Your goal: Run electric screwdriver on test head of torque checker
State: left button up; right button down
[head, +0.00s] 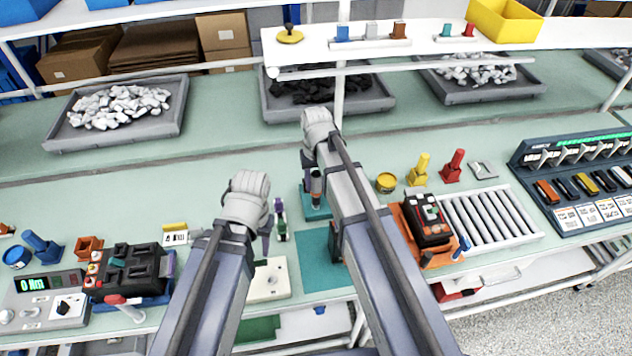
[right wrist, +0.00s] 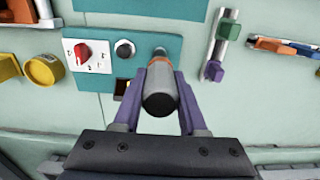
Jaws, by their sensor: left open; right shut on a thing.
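My right gripper (head: 314,184) is shut on the electric screwdriver (right wrist: 160,98), a dark grey cylinder with an orange band. Its purple fingers (right wrist: 160,78) grip both sides. In the right wrist view this unit (right wrist: 194,58) has a white panel with a red knob (right wrist: 82,51) and a round black part (right wrist: 125,49). The screwdriver's far end meets a dark round spot on it; I cannot tell whether they touch. My left gripper (head: 266,238) is open and empty, left of the unit.
A small rail with purple and green parts (head: 281,220) lies between the grippers. A cream plate (head: 268,282) and a teal mat (head: 313,268) lie in front. A yellow pot (head: 386,182) and a roller track (head: 490,218) are at right. A grey meter (head: 45,303) stands left.

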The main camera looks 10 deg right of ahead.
aim_at(316, 174)
jog(key=shift+f+b, duration=0.65)
jog(key=shift+b, duration=0.05)
dwell(0.6)
jog(key=shift+r, duration=0.15)
dwell(1.1)
jog(key=shift+r+p, duration=2.9)
jog(key=shift+p, duration=0.15)
